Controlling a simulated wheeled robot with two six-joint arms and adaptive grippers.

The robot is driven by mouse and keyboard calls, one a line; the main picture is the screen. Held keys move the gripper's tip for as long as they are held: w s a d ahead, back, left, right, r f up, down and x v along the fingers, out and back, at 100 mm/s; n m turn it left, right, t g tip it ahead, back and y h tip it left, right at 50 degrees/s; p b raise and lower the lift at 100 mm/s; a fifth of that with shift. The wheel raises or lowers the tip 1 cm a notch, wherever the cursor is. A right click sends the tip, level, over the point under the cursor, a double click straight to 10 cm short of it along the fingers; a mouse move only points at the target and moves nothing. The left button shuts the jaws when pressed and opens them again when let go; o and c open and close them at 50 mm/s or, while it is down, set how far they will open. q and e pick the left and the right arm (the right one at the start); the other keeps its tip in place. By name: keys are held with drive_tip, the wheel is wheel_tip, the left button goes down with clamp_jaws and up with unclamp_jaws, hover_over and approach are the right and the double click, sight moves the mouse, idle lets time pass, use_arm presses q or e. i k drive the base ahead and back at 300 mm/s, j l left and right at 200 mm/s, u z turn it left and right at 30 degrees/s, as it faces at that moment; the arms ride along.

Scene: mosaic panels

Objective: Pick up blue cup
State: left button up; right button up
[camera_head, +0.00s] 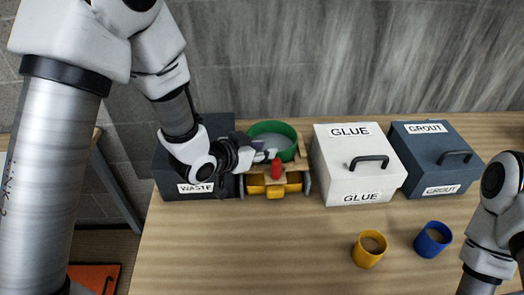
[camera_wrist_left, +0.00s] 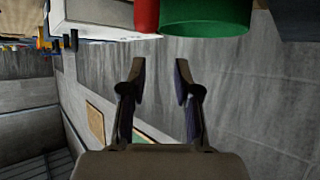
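The blue cup (camera_head: 433,240) stands upright on the wooden table at the front right, with brownish contents inside. My left gripper (camera_head: 266,156) is far from it, at the back left beside the green bowl. In the left wrist view the two fingers of this gripper (camera_wrist_left: 160,70) are apart with nothing between them. The lower part of my right arm is at the right edge, close to the blue cup's right side. My right gripper is out of the picture.
A yellow cup (camera_head: 369,249) stands left of the blue cup. Behind are a white GLUE box (camera_head: 338,180), a dark GROUT box (camera_head: 421,172) and a dark WASTE box (camera_head: 170,185). A green bowl (camera_head: 286,130) sits on a wooden stand with a red object (camera_head: 276,170). The front-left table is clear.

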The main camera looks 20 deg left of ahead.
sight(436, 236)
drive_tip(key=k+l, duration=0.2)
drive_tip(key=k, duration=0.3)
drive_tip(key=k+l, duration=0.25)
drive_tip(key=k, duration=0.2)
